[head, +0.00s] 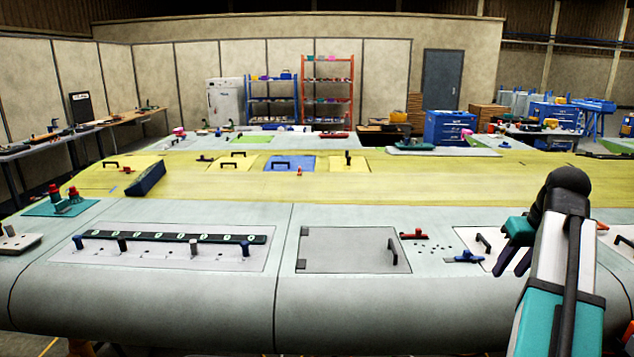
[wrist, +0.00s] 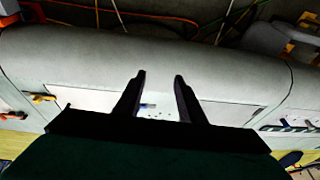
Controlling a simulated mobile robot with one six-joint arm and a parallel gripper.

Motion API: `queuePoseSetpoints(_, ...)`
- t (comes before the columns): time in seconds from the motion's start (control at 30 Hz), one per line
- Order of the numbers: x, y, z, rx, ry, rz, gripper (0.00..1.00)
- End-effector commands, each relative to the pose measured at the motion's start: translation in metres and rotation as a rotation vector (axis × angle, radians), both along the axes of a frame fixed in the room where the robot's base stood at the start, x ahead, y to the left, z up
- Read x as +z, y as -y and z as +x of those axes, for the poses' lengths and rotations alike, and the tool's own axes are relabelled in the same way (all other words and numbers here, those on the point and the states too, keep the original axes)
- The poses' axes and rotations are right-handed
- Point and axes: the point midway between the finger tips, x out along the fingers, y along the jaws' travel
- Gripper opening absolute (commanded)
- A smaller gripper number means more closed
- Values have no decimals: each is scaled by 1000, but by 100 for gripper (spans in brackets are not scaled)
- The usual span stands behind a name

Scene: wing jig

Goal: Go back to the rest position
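My gripper (head: 514,258) is at the right in the head view, at the end of my white and teal arm, over the front part of the grey wing surface. In the wrist view my gripper (wrist: 158,85) shows two dark fingers spread apart with nothing between them. Beyond the fingers lies a white panel (wrist: 85,97) on the grey wing edge (wrist: 200,60). The fingers appear clear of the surface, though the exact height is hard to tell.
A grey hatch (head: 345,250) with a black handle lies left of my arm. A blue tool (head: 465,257) and a red tool (head: 413,235) lie near my gripper. A black strip (head: 170,237) with several pegs is further left. Cables (wrist: 130,14) run beyond the wing edge.

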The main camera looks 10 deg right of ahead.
Motion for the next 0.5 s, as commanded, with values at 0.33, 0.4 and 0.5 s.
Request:
queuePoseSetpoints(0.33,-111,-40,37,20,-80,67,36)
queuePoseSetpoints(0.4,-133,-49,43,24,-98,79,36)
queuePoseSetpoints(0.5,-164,-63,50,30,-122,93,36)
